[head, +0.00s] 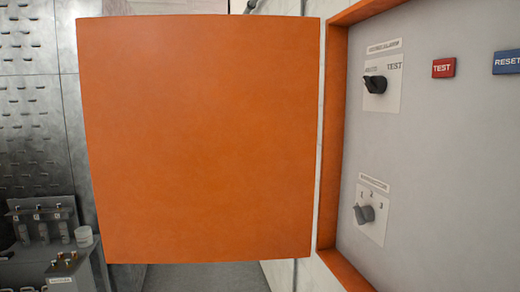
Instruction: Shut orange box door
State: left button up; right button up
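The orange door (200,140) fills the left and middle of the head view and stands wide open, swung out to the left. The orange box (334,120) is at the right, with its orange rim framing a grey panel (450,160). A narrow gap with white wall shows between the door's right edge and the rim. No handle or latch shows on the visible face of the door. Neither of my grippers is in view.
The panel carries a black knob (375,84), a grey knob (364,214), a red TEST label (443,68) and a blue RESET label (506,62). Grey equipment (50,240) stands at the lower left, beside a patterned metal wall (28,100). Grey floor (205,277) shows below the door.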

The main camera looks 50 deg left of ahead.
aim_at(200, 131)
jog(key=k+j+z, duration=0.15)
jog(key=j, duration=0.3)
jog(key=k+j+z, duration=0.1)
jog(key=j, duration=0.3)
jog(key=k+j+z, duration=0.15)
jog(key=j, duration=0.25)
jog(key=k+j+z, duration=0.1)
jog(key=k+j, duration=0.2)
jog(key=k+j+z, duration=0.15)
jog(key=j, duration=0.25)
jog(key=k+j+z, duration=0.15)
jog(key=j, duration=0.3)
jog(key=k+j+z, duration=0.2)
jog(key=j, duration=0.2)
jog(key=j+z, duration=0.15)
jog(key=j, duration=0.3)
jog(key=k+j+z, duration=0.35)
jog(key=j, duration=0.35)
jog(key=j+z, duration=0.25)
jog(key=j, duration=0.9)
jog(key=z, duration=1.2)
